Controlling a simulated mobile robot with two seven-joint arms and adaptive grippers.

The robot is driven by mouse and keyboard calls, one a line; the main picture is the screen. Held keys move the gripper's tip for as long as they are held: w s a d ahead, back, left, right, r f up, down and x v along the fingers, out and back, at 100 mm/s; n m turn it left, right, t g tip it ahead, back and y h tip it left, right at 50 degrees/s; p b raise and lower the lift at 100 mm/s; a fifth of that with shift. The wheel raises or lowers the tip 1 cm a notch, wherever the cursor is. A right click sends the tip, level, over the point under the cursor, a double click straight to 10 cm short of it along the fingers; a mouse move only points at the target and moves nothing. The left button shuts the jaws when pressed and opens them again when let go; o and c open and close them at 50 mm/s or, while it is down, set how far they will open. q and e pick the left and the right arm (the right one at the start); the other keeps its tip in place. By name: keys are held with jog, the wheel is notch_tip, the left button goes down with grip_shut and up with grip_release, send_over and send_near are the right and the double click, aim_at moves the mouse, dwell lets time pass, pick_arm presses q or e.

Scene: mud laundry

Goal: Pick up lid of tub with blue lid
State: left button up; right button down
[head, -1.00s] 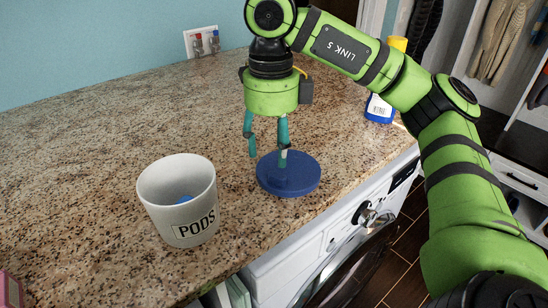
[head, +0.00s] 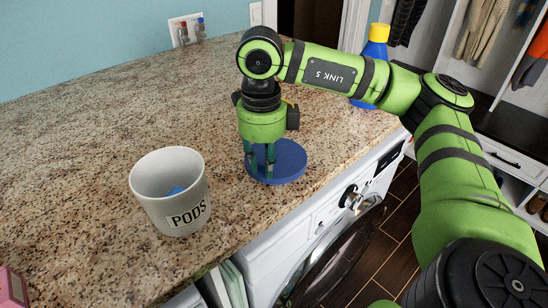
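The blue round lid (head: 290,160) lies flat on the granite counter near its front edge, right of the white tub. The white tub marked PODS (head: 160,215) stands upright and uncovered, with something blue inside. My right gripper (head: 259,172) points down over the left part of the lid, its teal fingers low at the lid. The fingers are apart, with a narrow gap. I cannot tell whether they grip anything, as the near finger and the lid's middle overlap. My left gripper is not in view.
A blue bottle with a yellow cap (head: 374,50) stands at the back right behind my arm. A pink object (head: 12,288) is at the lower left edge. A washer (head: 315,225) is below the counter's front edge. The counter's back left is clear.

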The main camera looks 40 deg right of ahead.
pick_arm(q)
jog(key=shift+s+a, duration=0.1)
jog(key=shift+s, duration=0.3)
